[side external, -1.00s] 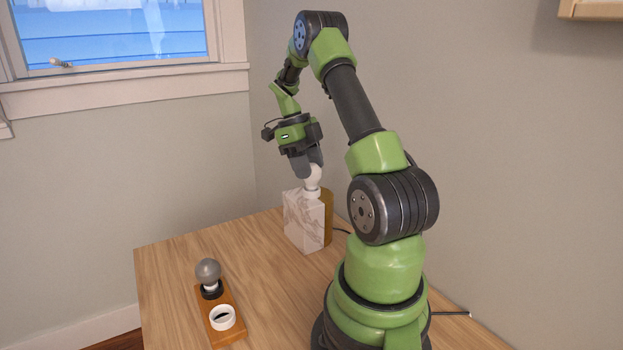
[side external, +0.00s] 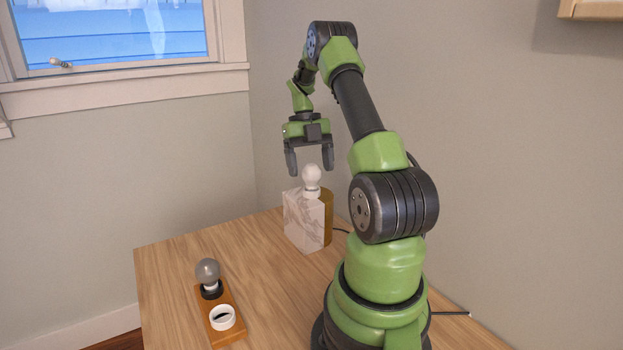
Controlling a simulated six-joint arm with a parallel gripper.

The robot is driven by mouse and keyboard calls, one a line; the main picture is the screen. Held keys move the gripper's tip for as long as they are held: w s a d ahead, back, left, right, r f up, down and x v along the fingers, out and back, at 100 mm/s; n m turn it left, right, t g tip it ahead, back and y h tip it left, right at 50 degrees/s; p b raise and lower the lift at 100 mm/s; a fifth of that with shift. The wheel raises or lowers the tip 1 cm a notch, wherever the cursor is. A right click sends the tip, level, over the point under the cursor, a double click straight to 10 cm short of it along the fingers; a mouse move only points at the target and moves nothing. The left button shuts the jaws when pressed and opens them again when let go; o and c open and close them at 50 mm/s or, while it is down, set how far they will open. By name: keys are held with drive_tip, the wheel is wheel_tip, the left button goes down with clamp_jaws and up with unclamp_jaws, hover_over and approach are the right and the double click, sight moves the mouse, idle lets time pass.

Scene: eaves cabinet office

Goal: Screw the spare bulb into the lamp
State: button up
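The lamp (side external: 304,220) is a white marbled block with a brass-coloured side, standing at the back of the table. A white bulb (side external: 311,176) stands upright in the socket on top of it. How far its thread is seated cannot be told. My gripper (side external: 309,170) is open and empty. Its two fingers point down, spread apart, above and around the level of the bulb's top. A grey bulb (side external: 208,271) stands upright in the dark holder of a wooden stand (side external: 228,338) at the front left.
The stand also has an empty white ring holder (side external: 222,317). A dark cord runs behind the lamp on the right. The wooden table (side external: 185,262) is clear between the stand and the lamp. Walls and a window rise behind.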

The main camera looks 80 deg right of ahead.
drive_tip(key=n, duration=0.3)
drive_tip(key=n+g+h, duration=0.1)
drive_tip(key=n, duration=0.1)
drive_tip(key=shift+w+a, duration=0.15)
drive_tip(key=shift+a, duration=0.1)
drive_tip(key=n+h, duration=0.1)
drive_tip(key=n, duration=0.2)
drive_tip(key=shift+a+g, duration=0.1)
drive_tip(key=shift+g, duration=0.2)
drive_tip(key=n+h, duration=0.1)
drive_tip(key=n, duration=0.2)
drive_tip(key=n+h, duration=0.1)
drive_tip(key=n, duration=0.2)
drive_tip(key=shift+a, duration=0.15)
drive_tip(key=n+h, duration=0.1)
drive_tip(key=n, duration=0.4)
drive_tip(key=n+t+h, duration=0.1)
drive_tip(key=n, duration=0.1)
drive_tip(key=n+t, duration=0.1)
drive_tip(key=n, duration=0.1)
drive_tip(key=shift+s+a+n+h, duration=0.2)
drive_tip(key=shift+s+n+h, duration=0.05)
drive_tip(key=shift+n+h, duration=0.15)
drive_tip(key=n+t, duration=0.1)
drive_tip(key=n, duration=0.3)
drive_tip(key=shift+s, duration=0.1)
drive_tip(key=n+t, duration=0.1)
drive_tip(key=n, duration=0.3)
drive_tip(key=shift+t, duration=0.4)
